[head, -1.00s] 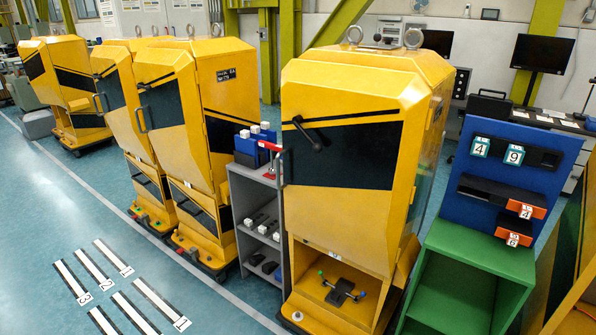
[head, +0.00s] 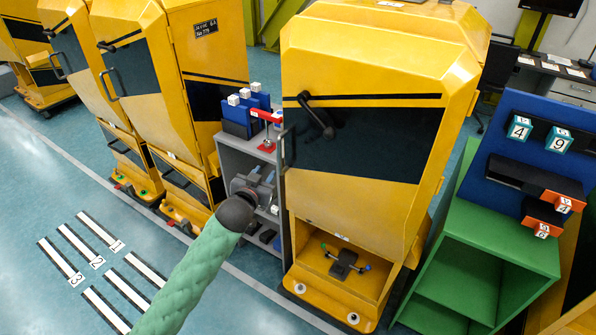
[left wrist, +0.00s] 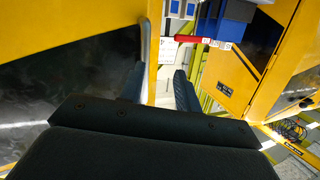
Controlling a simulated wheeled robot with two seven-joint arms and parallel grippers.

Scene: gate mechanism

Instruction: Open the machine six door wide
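The nearest yellow machine (head: 375,60) stands at the centre of the head view. Its door has a dark window panel (head: 375,145), a black lever (head: 318,117) at the upper left and a grey handle (head: 287,147) on the left edge. The door looks shut. I cannot read a number six on it. My left gripper (head: 262,180) is in front of the grey shelf, below and left of the handle. In the left wrist view its fingers (left wrist: 160,85) are apart with nothing visibly gripped, and the upright handle (left wrist: 149,38) shows beyond them. My right gripper is not in view.
A grey shelf (head: 236,155) with blue boxes (head: 240,118) and a red item (head: 265,117) stands close left of the door. More yellow machines (head: 135,65) stand left. A green cabinet (head: 500,238) stands right. Floor at the lower left is open.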

